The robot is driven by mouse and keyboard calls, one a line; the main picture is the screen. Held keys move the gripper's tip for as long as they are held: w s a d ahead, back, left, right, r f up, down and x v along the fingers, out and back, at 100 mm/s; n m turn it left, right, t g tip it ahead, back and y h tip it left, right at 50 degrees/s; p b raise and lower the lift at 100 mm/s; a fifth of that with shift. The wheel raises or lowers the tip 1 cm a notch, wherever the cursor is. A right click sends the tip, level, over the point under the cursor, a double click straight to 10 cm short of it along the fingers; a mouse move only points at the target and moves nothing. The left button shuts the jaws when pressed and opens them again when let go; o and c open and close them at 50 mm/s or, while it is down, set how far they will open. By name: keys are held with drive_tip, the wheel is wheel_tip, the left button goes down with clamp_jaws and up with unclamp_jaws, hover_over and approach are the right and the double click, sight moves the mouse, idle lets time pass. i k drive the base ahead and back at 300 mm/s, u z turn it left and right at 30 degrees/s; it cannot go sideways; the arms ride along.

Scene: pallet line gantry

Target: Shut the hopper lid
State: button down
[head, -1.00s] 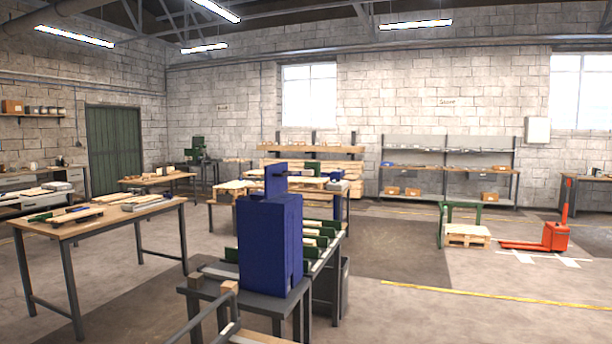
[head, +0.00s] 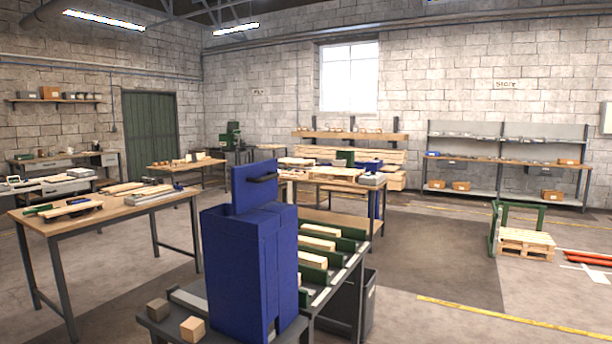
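The blue hopper (head: 235,262) stands upright on a grey bench (head: 170,328) in the lower middle of the head view. A blue panel that looks like its lid (head: 243,192) stands up above the hopper's top, so the lid appears open. A dark bar like a handle (head: 263,179) sticks out from the panel's upper right. The inside of the hopper and the hinge cannot be made out. My gripper is not in view.
Two small wooden blocks, one brown (head: 158,308) and one pale (head: 192,328), lie left of the hopper. A rack with green dividers and timber (head: 318,243) adjoins it behind right. A wooden-topped table (head: 100,212) stands left. Open floor (head: 430,260) lies right.

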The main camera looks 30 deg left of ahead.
sight(254, 185)
drive_tip(key=i, duration=1.6)
drive_tip(key=u, duration=3.6)
